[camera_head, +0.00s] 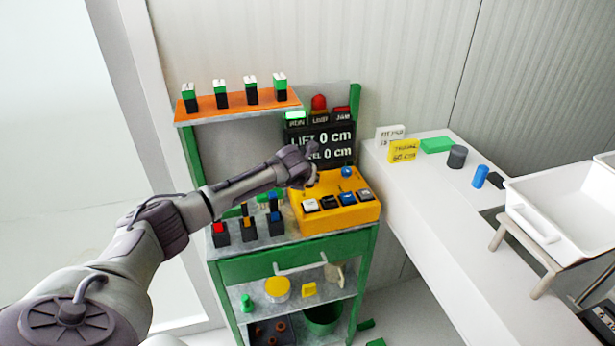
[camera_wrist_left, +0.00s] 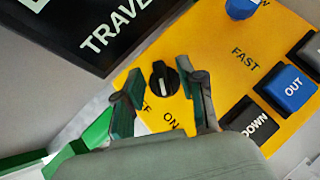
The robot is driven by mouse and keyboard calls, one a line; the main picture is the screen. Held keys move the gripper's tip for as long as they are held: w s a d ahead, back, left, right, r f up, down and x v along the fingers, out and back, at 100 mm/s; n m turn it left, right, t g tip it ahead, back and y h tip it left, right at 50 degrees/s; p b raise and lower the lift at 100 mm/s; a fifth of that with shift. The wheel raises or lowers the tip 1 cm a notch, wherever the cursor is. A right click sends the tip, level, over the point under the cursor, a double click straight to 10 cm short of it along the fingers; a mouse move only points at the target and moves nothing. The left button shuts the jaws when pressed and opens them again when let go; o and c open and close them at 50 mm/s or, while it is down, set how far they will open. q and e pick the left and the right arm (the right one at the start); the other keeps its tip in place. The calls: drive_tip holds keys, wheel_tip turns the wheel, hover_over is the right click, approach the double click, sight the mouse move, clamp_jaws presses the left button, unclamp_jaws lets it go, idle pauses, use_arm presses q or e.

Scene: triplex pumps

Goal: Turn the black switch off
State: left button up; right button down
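The black switch (camera_wrist_left: 163,80) is a round knob with a white line, on the yellow control box (camera_head: 335,220). Its line points down in the left wrist view, nearer the "ON" print than the partly covered "OFF" print. My left gripper (camera_wrist_left: 160,78) is open, with one finger on each side of the knob in that view. I cannot tell whether the fingers touch it. In the head view my left gripper (camera_head: 308,172) is over the box's back left part and hides the knob. My right gripper is not in view.
A dark display (camera_head: 320,142) with a lit green RUN lamp stands behind the box. Blue (camera_head: 347,171), white and black controls are close to the right. Three levers (camera_head: 247,228) stand left under my arm. A white counter (camera_head: 430,215) with a white tray (camera_head: 570,205) is at right.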

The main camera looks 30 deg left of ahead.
use_arm(q)
clamp_jaws()
idle(0.3)
drive_tip(key=shift+f+m+h+b, duration=0.15)
drive_tip(key=shift+m+h+b, duration=0.2)
drive_tip(key=shift+b, duration=0.3)
drive_tip(key=m+h+b, duration=0.2)
drive_tip(key=b, duration=0.1)
drive_tip(key=m+h+b, duration=0.2)
drive_tip(key=m+b, duration=0.1)
drive_tip(key=m+h+b, duration=0.2)
drive_tip(key=m+b, duration=0.1)
drive_tip(key=shift+a, duration=0.35)
drive_tip(key=shift+m+g+h+b, duration=0.8)
drive_tip(key=shift+m+h+b, duration=0.25)
drive_tip(key=shift+m+b, duration=0.45)
drive_tip(key=shift+m, duration=0.25)
